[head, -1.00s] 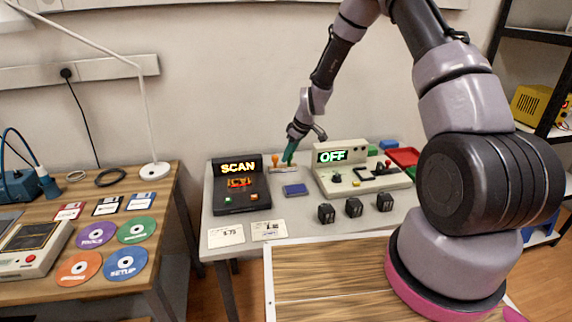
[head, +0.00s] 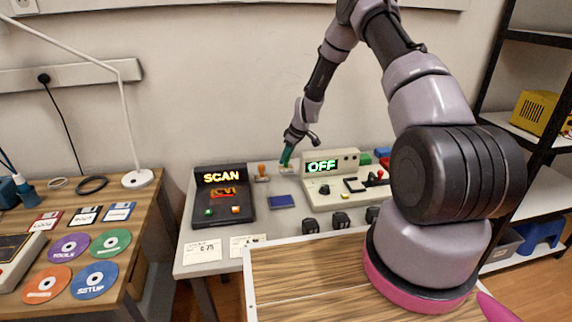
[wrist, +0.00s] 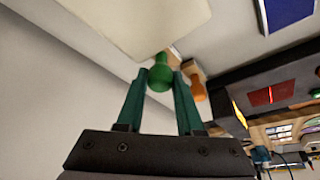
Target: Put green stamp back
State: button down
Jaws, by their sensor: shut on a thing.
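The green stamp (wrist: 160,72) shows its rounded green handle between the teal fingers of my gripper (wrist: 161,78) in the wrist view. My gripper is shut on it. In the head view my gripper (head: 286,158) points down at the back of the grey table, at the stamp holder. An orange stamp (head: 262,170) stands just left of it there. The orange stamp also shows in the wrist view (wrist: 198,86), right of the fingers. The green stamp's base is hidden, so I cannot tell whether it touches the holder.
A blue pad (head: 282,201) lies in front of the holder on the grey table (head: 190,256). The black SCAN box (head: 222,208) stands to the left and the beige OFF device (head: 335,178) close to the right. Several black blocks (head: 311,226) stand in front.

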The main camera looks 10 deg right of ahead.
aim_at(286, 163)
jog(key=shift+f, duration=1.5)
jog(key=shift+f, duration=0.1)
jog(key=c, duration=0.5)
grip_release()
jog(key=shift+c, duration=0.2)
